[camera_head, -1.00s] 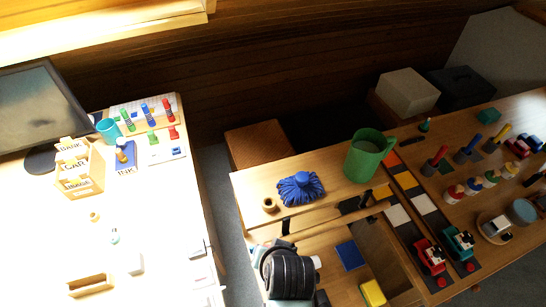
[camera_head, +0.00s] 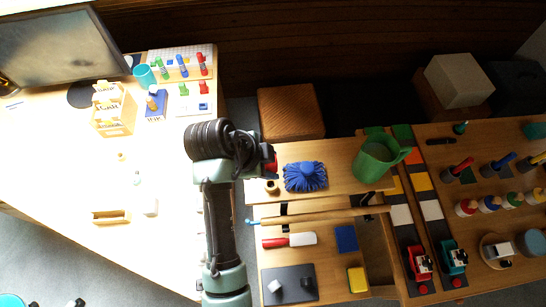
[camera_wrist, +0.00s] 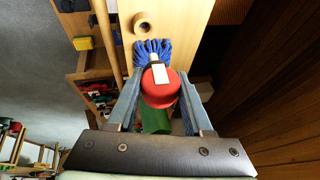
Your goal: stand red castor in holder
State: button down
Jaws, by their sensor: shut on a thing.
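My gripper (camera_wrist: 160,84) is shut on the red castor, a round red piece (camera_wrist: 160,94) with a white rectangular part on it. In the head view only a bit of red (camera_head: 273,166) shows at the gripper, above the left end of the wooden bench. A small tan ring-like piece with a hollow (camera_head: 271,187) stands on that bench just below it in the picture; it also shows in the wrist view (camera_wrist: 142,22), apart from the castor. I cannot tell whether this ring is the holder.
A blue mop-like piece (camera_head: 305,177) and a green jug (camera_head: 377,160) stand on the bench beside the ring. A red-and-white chopper-like tool (camera_head: 302,239) and a dark board (camera_head: 290,284) lie lower down. The desk (camera_head: 60,190) with card boxes is at left.

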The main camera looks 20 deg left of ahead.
jog(key=shift+p, duration=0.35)
notch_tip(320, 180, down, 6)
jog(key=b, duration=0.4)
jog(key=shift+f+b, duration=0.65)
jog(key=shift+f, duration=0.5)
dwell(2.6)
jog(key=shift+r, duration=0.15)
jog(key=shift+r+p, duration=0.8)
jog(key=shift+p, duration=0.1)
dwell(0.3)
jog(key=shift+f+b, duration=0.35)
jog(key=shift+f, duration=0.4)
dwell(1.1)
